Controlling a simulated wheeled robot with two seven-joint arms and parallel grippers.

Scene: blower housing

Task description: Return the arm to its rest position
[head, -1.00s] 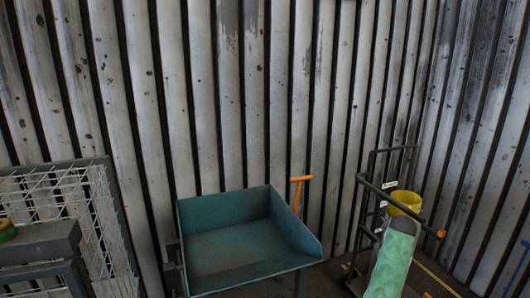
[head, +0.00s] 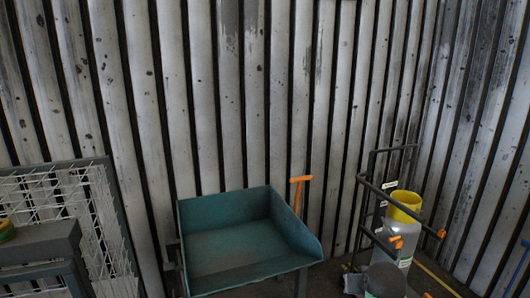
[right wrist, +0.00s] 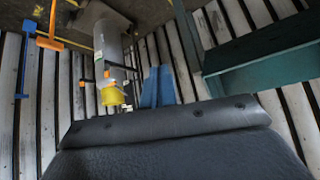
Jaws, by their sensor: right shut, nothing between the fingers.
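My right gripper (right wrist: 160,88) shows in the right wrist view as two blue fingers standing close together, shut, with nothing between them. It is beyond the dark padded edge at the bottom of that view. In the head view a dark grey rounded part at the bottom right, seemingly of my right arm, stands in front of the lower gas cylinder. The right gripper's fingers cannot be made out there. My left gripper is not in view.
A grey gas cylinder (head: 404,240) with a yellow collar (head: 405,206) stands in a dark rail frame (head: 372,190); it also shows in the right wrist view (right wrist: 110,45). A teal open bin (head: 240,245) is left of it. A wire mesh rack (head: 70,205) stands at left.

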